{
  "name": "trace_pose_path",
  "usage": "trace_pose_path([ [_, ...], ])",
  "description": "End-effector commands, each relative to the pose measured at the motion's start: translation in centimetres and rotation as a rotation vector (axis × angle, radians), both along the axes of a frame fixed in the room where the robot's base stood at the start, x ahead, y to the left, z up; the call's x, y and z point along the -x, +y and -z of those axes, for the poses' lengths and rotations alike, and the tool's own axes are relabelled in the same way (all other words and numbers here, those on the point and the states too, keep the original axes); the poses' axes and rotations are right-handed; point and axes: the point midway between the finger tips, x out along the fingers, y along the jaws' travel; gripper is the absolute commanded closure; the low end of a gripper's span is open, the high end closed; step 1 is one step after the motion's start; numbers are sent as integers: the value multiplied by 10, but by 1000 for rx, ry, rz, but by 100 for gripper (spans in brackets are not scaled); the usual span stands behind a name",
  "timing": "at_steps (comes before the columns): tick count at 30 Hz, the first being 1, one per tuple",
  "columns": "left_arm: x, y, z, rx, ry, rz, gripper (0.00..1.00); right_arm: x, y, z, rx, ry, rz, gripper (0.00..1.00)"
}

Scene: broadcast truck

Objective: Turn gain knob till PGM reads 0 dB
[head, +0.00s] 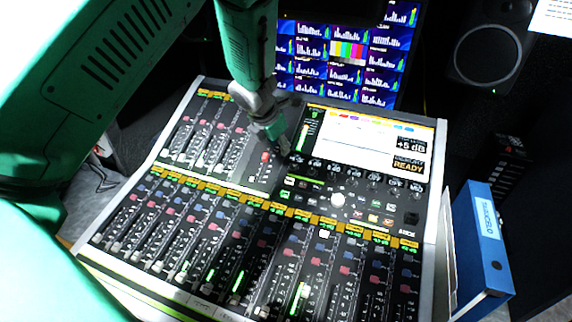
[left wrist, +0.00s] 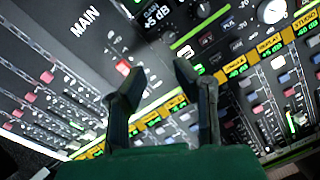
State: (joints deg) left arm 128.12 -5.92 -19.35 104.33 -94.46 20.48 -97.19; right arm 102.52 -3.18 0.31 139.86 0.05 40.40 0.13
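The mixing console (head: 262,188) fills the middle of the head view. Its screen (head: 352,137) has a readout (head: 411,146) of +5 dB, which also shows in the left wrist view (left wrist: 157,17). A row of small dark knobs (head: 373,177) runs below the screen; I cannot tell which is the gain knob. A larger white knob (head: 337,199) sits lower. My left gripper (head: 283,148) hangs over the panel at the screen's left edge. In the left wrist view its two fingers (left wrist: 159,75) are apart with nothing between them. My right gripper is not in view.
Faders (head: 215,235) cover the console's front and left. A monitor wall (head: 340,60) stands behind. A speaker (head: 487,58) is at the back right, and a blue binder (head: 484,240) stands right of the console. My left arm covers the upper left.

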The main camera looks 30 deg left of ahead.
Motion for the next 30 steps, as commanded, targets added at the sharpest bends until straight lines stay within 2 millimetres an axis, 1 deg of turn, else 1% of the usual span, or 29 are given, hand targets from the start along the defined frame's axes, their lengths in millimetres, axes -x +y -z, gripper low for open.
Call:
trace_pose_path([
  [1,-4,-2,12,0,3,1,74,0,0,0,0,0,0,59],
  [6,-19,-8,44,-4,1,1,74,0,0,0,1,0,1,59],
  [13,-33,-2,79,0,1,-1,74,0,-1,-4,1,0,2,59],
  [16,-37,0,88,2,0,-1,74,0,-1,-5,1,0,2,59],
  [20,-39,2,95,5,2,-2,74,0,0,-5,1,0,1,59],
  [27,-39,-2,94,-2,2,-2,74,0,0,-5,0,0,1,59],
  [28,-39,-2,94,-3,1,-2,77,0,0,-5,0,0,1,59],
  [29,-39,-2,93,-4,1,-3,87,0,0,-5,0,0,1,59],
  [30,-40,-3,92,-6,0,-2,100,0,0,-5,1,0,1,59],
])
